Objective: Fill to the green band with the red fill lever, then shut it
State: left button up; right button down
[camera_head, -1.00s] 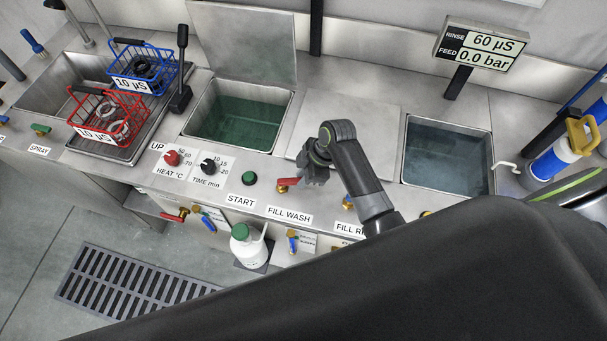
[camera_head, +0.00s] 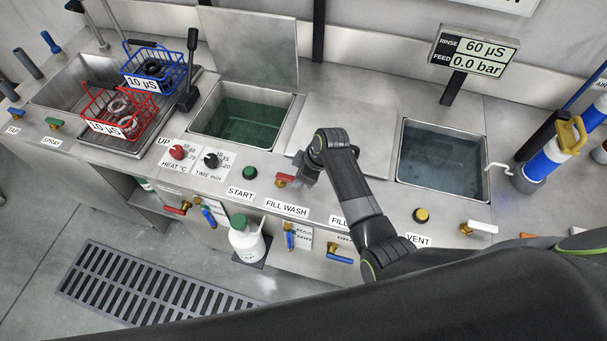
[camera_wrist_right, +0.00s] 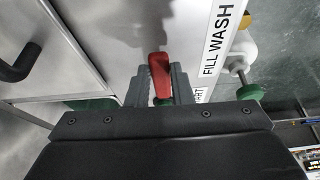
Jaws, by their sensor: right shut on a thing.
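The red fill lever (camera_head: 284,179) sits on the front deck above the FILL WASH label (camera_head: 286,207). My right gripper (camera_head: 299,178) reaches it from the right. In the right wrist view the red lever (camera_wrist_right: 160,75) stands between the two grey fingers of the gripper (camera_wrist_right: 158,88), which are shut on it. The wash tank (camera_head: 197,133) behind, with its lid raised, holds dark green liquid. I cannot make out a green band on its wall. My left gripper is not in view.
A rinse tank (camera_head: 487,190) with bluish water lies to the right. The display (camera_head: 474,57) reads 60 µS and 0.0 bar. Red (camera_head: 117,112) and blue (camera_head: 152,68) baskets stand at the left. A green START button (camera_head: 250,173) is left of the lever; a white jug (camera_head: 246,244) stands below.

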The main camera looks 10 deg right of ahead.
jog(key=c, duration=1.3)
grip_release()
jog(key=shift+s+d+r, duration=0.1)
jog(key=shift+d+r, duration=0.1)
jog(key=shift+r, duration=0.35)
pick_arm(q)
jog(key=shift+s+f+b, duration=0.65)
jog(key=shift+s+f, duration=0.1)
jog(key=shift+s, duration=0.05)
pick_arm(e)
jog(key=v, duration=1.6)
jog(key=shift+d+r, duration=0.1)
